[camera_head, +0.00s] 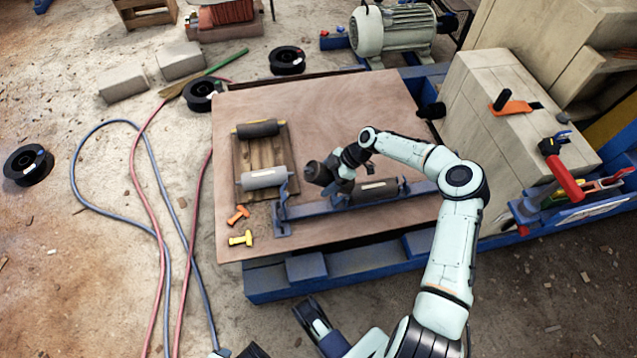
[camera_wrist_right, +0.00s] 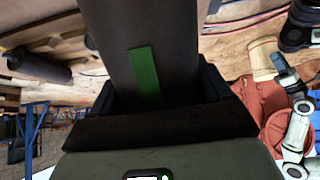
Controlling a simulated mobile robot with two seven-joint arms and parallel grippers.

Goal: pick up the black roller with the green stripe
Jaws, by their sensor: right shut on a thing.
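My right gripper (camera_wrist_right: 158,105) is shut on a black roller with a green stripe (camera_wrist_right: 142,62), which lies between its fingers in the wrist view. In the head view, my right gripper (camera_head: 343,170) is above the wooden board, and the dark held roller (camera_head: 317,174) shows at its left, foreshortened; its stripe is not visible there. A second dark roller (camera_head: 374,191) with a pale label rests on the blue rack (camera_head: 322,208), just right of the gripper. Parts of my left arm seem to show at the bottom edge, but its jaws are not clear.
A wooden tray (camera_head: 247,161) holds a dark roller (camera_head: 257,129) with yellow ends and a grey roller (camera_head: 264,178). Orange (camera_head: 238,215) and yellow (camera_head: 241,239) pieces lie near it. The brown board (camera_head: 330,105) is clear behind the gripper. A beige block (camera_head: 500,110) stands to the right.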

